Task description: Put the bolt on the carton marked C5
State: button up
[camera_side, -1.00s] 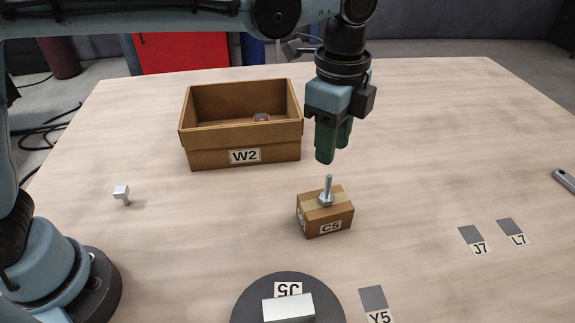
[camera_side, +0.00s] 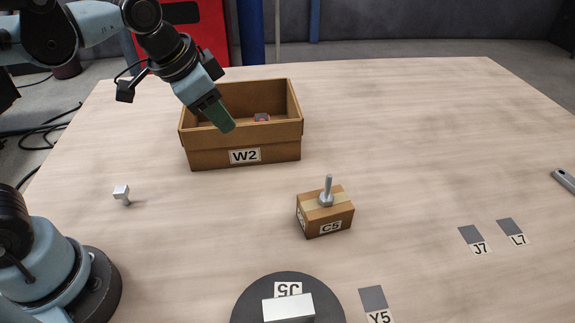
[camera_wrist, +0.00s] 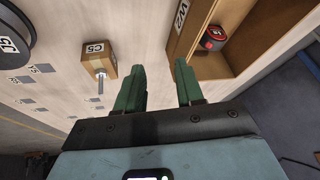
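The bolt (camera_side: 327,190) is silver and stands upright, head down, on top of the small cardboard carton marked C5 (camera_side: 316,226). In the wrist view the bolt (camera_wrist: 100,86) also shows on the carton (camera_wrist: 97,60). My gripper (camera_side: 226,124) is well to the left of the carton and above it, at the front of the W2 box in the side view. In the wrist view its two green fingers (camera_wrist: 158,78) are apart with nothing between them.
The open box marked W2 (camera_side: 220,157) holds a dark and red object (camera_side: 262,117). A small silver part (camera_side: 122,194) lies left. A dark round disc (camera_side: 247,303) carries a pale block (camera_side: 288,307). Grey squares marked J7 (camera_side: 471,234), L7 (camera_side: 510,226) and Y5 (camera_side: 373,297) lie right.

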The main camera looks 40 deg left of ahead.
jog(key=s+a+f+n+t, duration=0.2)
jog(key=s+a+f+n, duration=0.2)
jog(key=a+n, duration=0.1)
jog(key=shift+a+f+y, duration=0.15)
jog(key=shift+y, duration=0.25)
jog(key=shift+s, duration=0.1)
dwell(0.8)
